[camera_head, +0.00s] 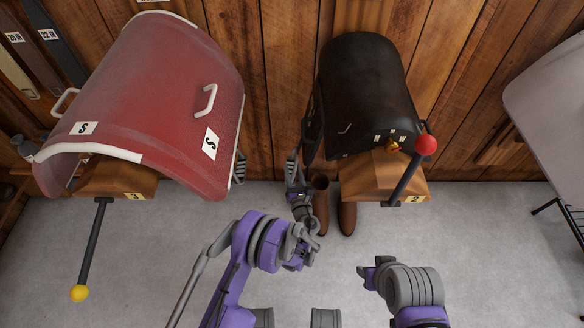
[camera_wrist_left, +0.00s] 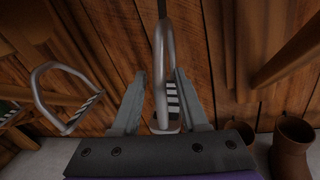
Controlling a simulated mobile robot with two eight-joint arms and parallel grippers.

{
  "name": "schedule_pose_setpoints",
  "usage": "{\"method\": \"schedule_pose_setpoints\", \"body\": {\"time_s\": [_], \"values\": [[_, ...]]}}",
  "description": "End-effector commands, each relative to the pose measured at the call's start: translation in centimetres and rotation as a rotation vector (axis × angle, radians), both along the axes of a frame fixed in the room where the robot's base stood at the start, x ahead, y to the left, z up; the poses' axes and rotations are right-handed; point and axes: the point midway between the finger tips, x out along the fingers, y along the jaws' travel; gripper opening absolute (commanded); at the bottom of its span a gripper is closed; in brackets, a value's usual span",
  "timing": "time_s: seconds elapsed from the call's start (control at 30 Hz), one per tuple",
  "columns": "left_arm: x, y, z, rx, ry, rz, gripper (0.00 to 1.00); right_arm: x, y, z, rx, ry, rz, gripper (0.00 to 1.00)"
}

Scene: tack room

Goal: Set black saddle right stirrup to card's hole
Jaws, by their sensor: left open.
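The black saddle (camera_head: 362,85) sits on a wooden rack (camera_head: 385,180) against the plank wall. A dark strap (camera_head: 311,125) hangs at its left side in the head view. My left gripper (camera_head: 293,160) is beside that strap. In the left wrist view a grey metal stirrup (camera_wrist_left: 159,60) with a striped tread hangs nearly edge-on between the open fingers of my left gripper (camera_wrist_left: 160,85). I cannot tell whether either finger touches it. My right gripper (camera_head: 367,275) is low in the head view, away from the saddle; its fingers are unclear. I cannot make out a hole card.
A red saddle (camera_head: 165,90) stands on another rack at the left. A second stirrup (camera_wrist_left: 66,95) hangs left in the wrist view. Brown boots (camera_head: 347,217) stand below the black saddle. Rods with a red ball (camera_head: 426,145) and yellow ball (camera_head: 80,293) stick out.

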Motion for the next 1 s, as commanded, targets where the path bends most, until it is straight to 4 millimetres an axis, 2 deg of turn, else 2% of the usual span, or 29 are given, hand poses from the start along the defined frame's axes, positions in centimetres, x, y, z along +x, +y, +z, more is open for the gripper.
{"method": "schedule_pose_setpoints", "body": {"time_s": [0.2,0.47,0.73,1.0], "values": [[1.7,0.3,0.0,0.000,0.000,0.000,0.43,0.0,0.0,-0.2,0.000,0.001,0.000,0.43],[1.8,0.4,0.0,0.000,0.000,0.000,0.43,0.0,0.0,-0.2,0.000,0.001,0.000,0.43],[1.8,0.3,0.0,0.000,0.000,0.000,0.00,0.0,0.0,-0.2,0.000,0.001,0.000,0.43],[1.8,0.4,0.0,-0.001,0.000,0.000,0.00,0.0,0.0,-0.2,0.000,0.001,0.000,0.43]]}}
